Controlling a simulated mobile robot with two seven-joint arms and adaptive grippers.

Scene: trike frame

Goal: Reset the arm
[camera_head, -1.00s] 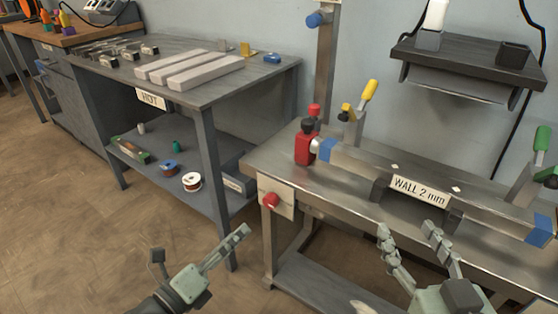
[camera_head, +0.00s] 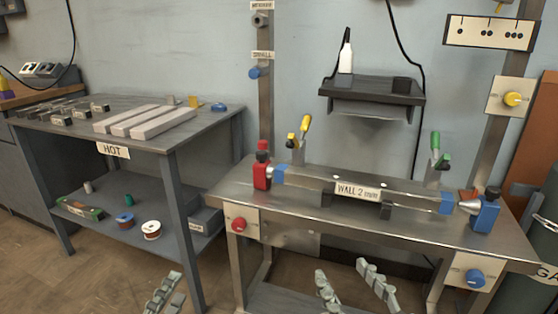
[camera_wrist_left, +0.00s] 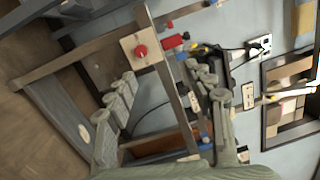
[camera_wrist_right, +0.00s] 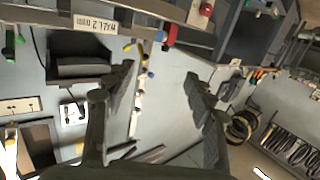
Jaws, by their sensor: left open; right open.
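My left gripper (camera_head: 166,294) is at the bottom edge of the head view, in front of the grey HOT bench. It is empty, and its two fingers stand apart in the left wrist view (camera_wrist_left: 165,90). My right gripper (camera_head: 355,285) is open and empty at the bottom of the head view, in front of the steel table's front edge. Its fingers are spread in the right wrist view (camera_wrist_right: 160,82). Both arms behind the grippers are cut off by the head picture's lower edge.
The HOT bench (camera_head: 180,135) holds pale bars (camera_head: 165,124) and has spools below. A wall shelf (camera_head: 372,94) hangs behind.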

